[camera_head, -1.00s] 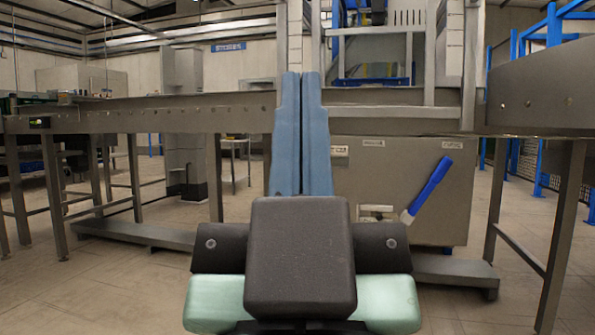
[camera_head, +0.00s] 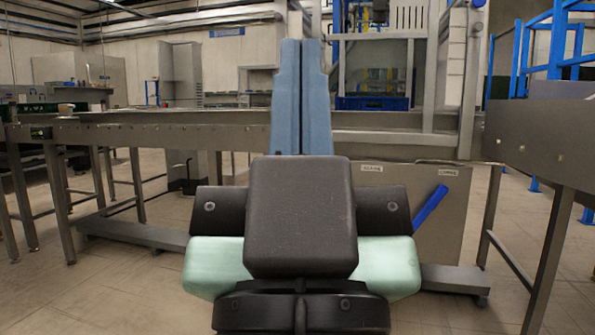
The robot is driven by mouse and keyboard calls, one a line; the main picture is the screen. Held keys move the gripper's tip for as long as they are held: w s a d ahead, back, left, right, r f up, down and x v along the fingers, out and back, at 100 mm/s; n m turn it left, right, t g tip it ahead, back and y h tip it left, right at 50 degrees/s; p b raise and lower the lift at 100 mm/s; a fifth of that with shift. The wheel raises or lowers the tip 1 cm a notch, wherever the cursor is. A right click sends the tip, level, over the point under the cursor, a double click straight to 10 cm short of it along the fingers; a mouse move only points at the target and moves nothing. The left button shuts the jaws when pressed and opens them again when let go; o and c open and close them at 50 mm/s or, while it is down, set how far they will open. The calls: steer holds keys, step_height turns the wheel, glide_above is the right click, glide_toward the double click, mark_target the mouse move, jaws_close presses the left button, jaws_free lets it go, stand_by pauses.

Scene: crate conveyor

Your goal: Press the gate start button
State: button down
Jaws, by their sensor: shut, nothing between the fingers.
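My gripper (camera_head: 302,42) is in the middle of the picture, its two long blue fingers pointing away from me and pressed together with nothing between them. It overlaps the conveyor (camera_head: 190,117) and the left part of the grey cabinet (camera_head: 437,235) under the gate frame (camera_head: 427,90). I cannot make out the gate start button; part of the cabinet is hidden behind my gripper. Two small labels show at the cabinet's top edge, one white label (camera_head: 371,168) and another to its right (camera_head: 448,172). I cannot tell whether the fingertips touch anything.
A blue handle (camera_head: 430,208) slants out from the cabinet front. A blue crate (camera_head: 372,104) sits inside the gate frame. A second conveyor section (camera_head: 540,140) stands at right, with blue railings (camera_head: 558,45) behind it. Open floor (camera_head: 130,290) lies at lower left.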

step_height(320, 180, up, 16)
steer(key=p, duration=1.3)
steer(key=shift+f, duration=0.15)
